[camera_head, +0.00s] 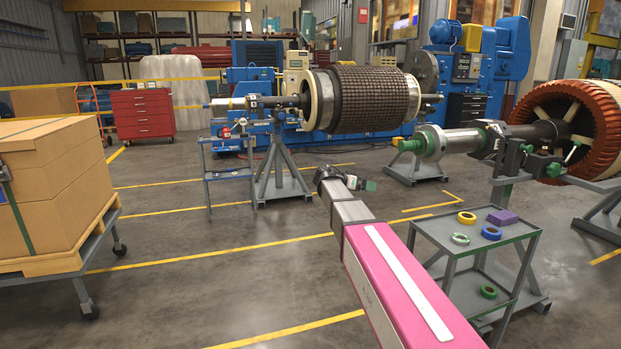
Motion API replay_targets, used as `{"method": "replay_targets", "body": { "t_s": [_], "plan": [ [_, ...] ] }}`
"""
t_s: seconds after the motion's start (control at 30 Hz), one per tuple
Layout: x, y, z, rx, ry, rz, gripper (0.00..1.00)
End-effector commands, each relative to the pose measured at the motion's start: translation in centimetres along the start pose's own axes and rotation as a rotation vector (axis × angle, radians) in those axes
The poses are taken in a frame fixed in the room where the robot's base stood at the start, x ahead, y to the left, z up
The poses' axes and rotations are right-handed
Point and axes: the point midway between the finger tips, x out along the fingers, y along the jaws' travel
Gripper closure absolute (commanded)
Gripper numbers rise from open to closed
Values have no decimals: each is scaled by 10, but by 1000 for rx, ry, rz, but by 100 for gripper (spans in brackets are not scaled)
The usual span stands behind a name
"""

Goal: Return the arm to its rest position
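My arm (395,285) is stretched forward from the lower right, with a pink link and grey segments beyond it. My gripper (330,174) is at the far end, in front of the stand that bears the dark rotor. It is small in the view, and its fingers cannot be made out clearly. A dark greenish piece (366,184) shows beside the arm's end; I cannot tell whether it is part of the gripper.
A grey cart (435,230) with tape rolls (466,217) and a purple block (503,217) stands close to the right of my arm. The dark rotor (365,98) rests on stands ahead. An orange rotor (570,130) is at right. Boxes (50,180) on a trolley stand left. Floor at left-centre is clear.

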Motion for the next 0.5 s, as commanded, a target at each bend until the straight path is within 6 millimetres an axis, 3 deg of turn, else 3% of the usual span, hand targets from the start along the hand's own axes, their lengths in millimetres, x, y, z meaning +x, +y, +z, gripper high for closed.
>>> {"method": "replay_targets", "body": {
  "t_s": [0.17, 0.3, 0.5],
  "plan": [
    [26, 30, 91, -206, -205, -84, 0],
    [39, 60, 178, -401, -406, -214, 0],
    [31, 112, 296, -633, -676, -486, 0]
  ]
}}
